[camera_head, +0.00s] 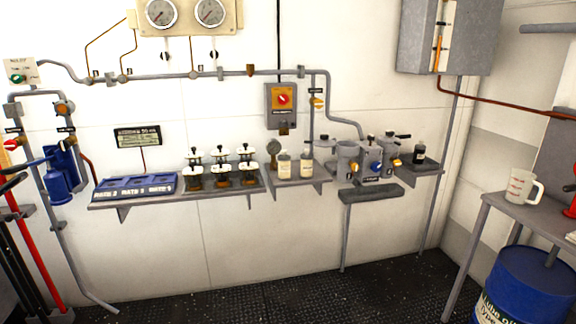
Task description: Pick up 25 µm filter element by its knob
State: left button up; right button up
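Several small filter-like pieces with black knobs and white discs (220,169) stand in two rows on the wall shelf. Brown bases show under the front ones. Their labels are too small to read, so I cannot tell which is the 25 µm filter element. No gripper of mine is in view.
The wall shelf (135,204) also bears a blue tray (134,190) with marked sections. Two labelled bottles (284,166) stand to the right, then a grey valve assembly (372,160). A mug (522,188) sits on a side table above a blue drum (530,285). Dark floor is clear in front.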

aim_at(283, 160)
jog(key=i+j+z, duration=0.1)
jog(key=i, duration=0.35)
jog(key=i+j+z, duration=0.1)
jog(key=i, duration=0.35)
jog(key=i+j+z, duration=0.1)
jog(key=i+j, duration=0.15)
jog(key=i, duration=0.2)
